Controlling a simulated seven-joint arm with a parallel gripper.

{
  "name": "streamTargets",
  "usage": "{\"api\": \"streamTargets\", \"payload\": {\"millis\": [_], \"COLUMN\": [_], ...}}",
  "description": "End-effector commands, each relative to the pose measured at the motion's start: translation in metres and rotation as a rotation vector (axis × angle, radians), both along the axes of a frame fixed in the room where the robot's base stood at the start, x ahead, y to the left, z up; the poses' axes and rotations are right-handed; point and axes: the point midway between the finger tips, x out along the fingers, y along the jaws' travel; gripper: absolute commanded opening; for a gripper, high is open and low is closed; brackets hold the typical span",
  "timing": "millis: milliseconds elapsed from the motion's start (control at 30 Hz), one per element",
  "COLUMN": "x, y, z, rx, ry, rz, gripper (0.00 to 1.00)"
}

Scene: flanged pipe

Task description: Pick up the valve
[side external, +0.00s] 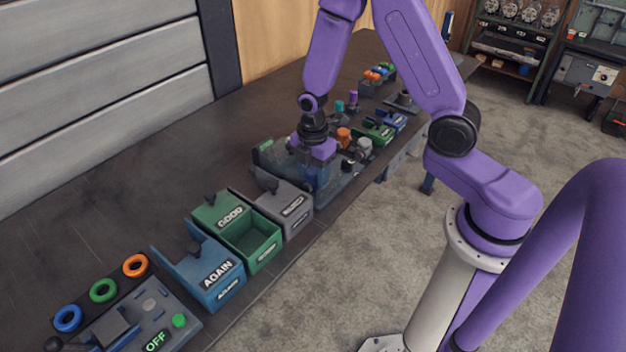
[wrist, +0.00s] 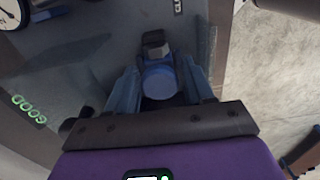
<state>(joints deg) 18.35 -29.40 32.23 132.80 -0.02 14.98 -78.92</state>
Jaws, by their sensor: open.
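The valve (wrist: 160,78) appears in the wrist view as a blue round part with a grey metal block at its far end. My gripper (wrist: 161,88) is open, with one bluish finger on each side of the blue part. I cannot tell whether the fingers touch it. In the side view my gripper (side external: 316,176) points down low over the dark work tray (side external: 266,152). The valve is hidden there behind my gripper and the tray's contents.
A grey bin (side external: 286,208), a green GOOD bin (side external: 250,238) and a blue AGAIN bin (side external: 214,272) stand in front. Orange (side external: 343,136) and grey (side external: 361,148) parts are close to my gripper's right.

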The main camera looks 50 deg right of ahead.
Motion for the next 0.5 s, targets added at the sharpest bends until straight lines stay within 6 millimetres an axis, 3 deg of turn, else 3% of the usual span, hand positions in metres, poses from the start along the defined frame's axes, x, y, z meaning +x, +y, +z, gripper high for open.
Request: {"api": "streamTargets", "payload": {"millis": [67,200,233,500], "x": [0.0002,0.0001,0.0001,0.0004], "y": [0.0000,-0.0001,-0.0001,0.0000], "z": [0.0002,0.0003,0.0003,0.0010], "rx": [0.000,0.000,0.000,0.000], "ry": [0.000,0.000,0.000,-0.001], "rz": [0.000,0.000,0.000,0.000], "gripper": [0.52,0.07,0.00,0.00]}}
